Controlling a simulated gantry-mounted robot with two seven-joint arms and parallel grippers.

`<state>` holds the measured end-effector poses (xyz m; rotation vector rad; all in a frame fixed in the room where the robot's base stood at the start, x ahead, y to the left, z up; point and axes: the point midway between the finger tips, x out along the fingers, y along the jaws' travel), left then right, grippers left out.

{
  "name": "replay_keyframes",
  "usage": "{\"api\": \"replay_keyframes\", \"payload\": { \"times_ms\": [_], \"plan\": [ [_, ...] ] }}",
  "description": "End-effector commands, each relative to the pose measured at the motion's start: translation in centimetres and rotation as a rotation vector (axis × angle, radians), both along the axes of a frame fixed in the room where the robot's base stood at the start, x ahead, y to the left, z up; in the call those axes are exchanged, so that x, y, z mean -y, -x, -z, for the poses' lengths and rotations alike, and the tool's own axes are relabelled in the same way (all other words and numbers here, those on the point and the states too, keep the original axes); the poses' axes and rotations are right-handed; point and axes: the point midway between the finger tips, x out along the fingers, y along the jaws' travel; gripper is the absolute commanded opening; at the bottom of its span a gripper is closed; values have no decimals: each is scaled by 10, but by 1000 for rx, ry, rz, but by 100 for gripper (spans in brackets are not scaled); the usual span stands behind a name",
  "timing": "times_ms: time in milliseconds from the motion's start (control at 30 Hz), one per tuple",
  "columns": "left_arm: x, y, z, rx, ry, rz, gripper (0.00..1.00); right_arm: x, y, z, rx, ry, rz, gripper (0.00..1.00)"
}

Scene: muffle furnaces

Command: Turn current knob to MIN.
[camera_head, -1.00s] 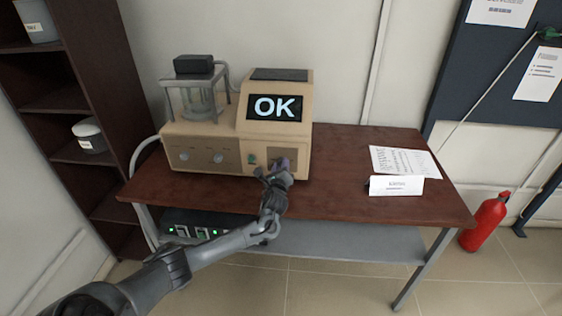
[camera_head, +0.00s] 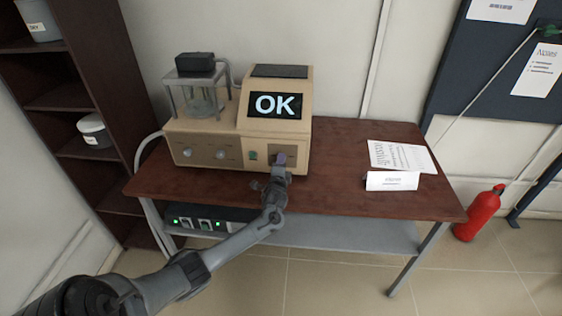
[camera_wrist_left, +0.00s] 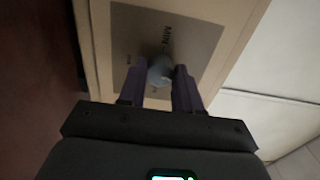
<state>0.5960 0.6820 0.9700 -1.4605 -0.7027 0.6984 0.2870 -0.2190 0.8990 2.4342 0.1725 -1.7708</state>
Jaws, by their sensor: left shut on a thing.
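The beige machine (camera_head: 225,152) stands on the table, its screen (camera_head: 275,106) reading "OK". My left gripper (camera_head: 280,160) is at the dark panel at the right of its front face. In the left wrist view, the round grey current knob (camera_wrist_left: 160,72) sits between the two purple fingers of my left gripper (camera_wrist_left: 159,68), which is shut on it. The label "MIN" (camera_wrist_left: 167,37) shows on the dark panel (camera_wrist_left: 190,40) beyond the knob. The fingers hide part of the knob, and its pointer cannot be made out. My right gripper is not in view.
A glass vessel (camera_head: 200,98) stands on the machine's left part. A paper (camera_head: 400,156) and a white card (camera_head: 391,181) lie right on the table (camera_head: 340,180).

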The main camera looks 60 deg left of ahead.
Motion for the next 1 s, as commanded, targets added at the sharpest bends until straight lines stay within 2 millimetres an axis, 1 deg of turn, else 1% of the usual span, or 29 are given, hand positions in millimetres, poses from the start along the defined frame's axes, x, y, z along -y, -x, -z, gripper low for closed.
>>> {"api": "replay_keyframes", "payload": {
  "times_ms": [400,1000],
  "plan": [
    [0,0,1,309,249,-2,3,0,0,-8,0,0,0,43],
    [1,0,2,754,604,-2,3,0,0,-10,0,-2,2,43]
  ]
}}
